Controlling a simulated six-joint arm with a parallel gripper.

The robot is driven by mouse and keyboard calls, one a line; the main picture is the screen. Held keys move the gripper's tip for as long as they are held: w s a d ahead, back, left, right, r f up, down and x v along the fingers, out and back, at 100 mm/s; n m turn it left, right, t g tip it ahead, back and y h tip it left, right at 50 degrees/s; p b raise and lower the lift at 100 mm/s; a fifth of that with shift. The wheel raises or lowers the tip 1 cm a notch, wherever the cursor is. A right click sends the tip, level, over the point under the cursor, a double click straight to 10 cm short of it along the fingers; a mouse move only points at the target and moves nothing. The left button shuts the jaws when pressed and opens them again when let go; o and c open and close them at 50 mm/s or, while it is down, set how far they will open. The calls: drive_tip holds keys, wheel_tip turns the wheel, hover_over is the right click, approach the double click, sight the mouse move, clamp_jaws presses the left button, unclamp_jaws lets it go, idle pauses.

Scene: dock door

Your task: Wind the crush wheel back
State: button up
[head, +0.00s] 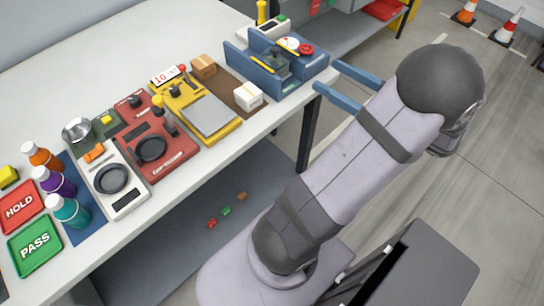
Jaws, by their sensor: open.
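A blue machine (236,58) stands at the far right end of the white bench. A small red wheel (306,49) is on it at the right, beside a white round dial (289,44). I take this red wheel to be the crush wheel; its turn position is too small to tell. My gripper (328,76) has two blue fingers, apart and empty, reaching left to just right of the machine. The fingertips are near the bench edge and do not visibly touch the wheel.
Along the bench (130,50) stand a yellow scale (208,114), a red station (150,149), a white device (110,178), several bottles and green (36,246) and red trays. A white box (248,95) sits near the front edge. Cones (467,12) stand on the floor.

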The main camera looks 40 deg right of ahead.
drive_tip(key=w+a+f+n+g+y+b, duration=0.2)
drive_tip(key=w+a+f+g+b, duration=0.1)
drive_tip(key=f, duration=0.9)
drive_tip(key=w+a+f+n+g+y+b, duration=0.3)
drive_tip(key=a+f+g+b, duration=0.2)
drive_tip(key=a+f, duration=0.5)
drive_tip(key=shift+a+f+g+y+b, duration=0.3)
drive_tip(key=shift+f+b, duration=0.8)
drive_tip(key=shift+b, duration=0.25)
